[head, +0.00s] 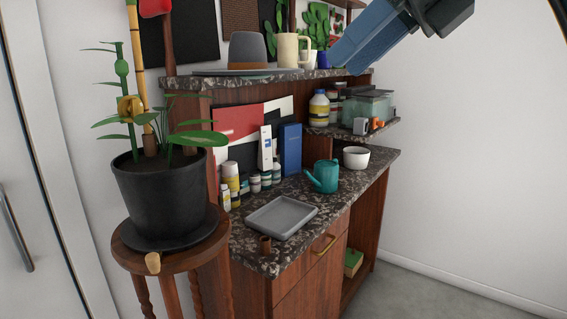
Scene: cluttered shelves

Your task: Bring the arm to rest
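My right gripper (362,45) comes in from the top right as a blue and dark shape, high in front of the shelf's upper ledge. Its fingertips do not show clearly, so I cannot tell whether it is open or shut. No held object shows at it. My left gripper is not in view.
A wooden shelf with a speckled counter (362,180) holds a grey tray (280,216), a teal watering can (323,177) and a white bowl (356,157). The upper ledge carries a grey hat (248,48) and a mug (287,50). A potted plant (162,200) stands left.

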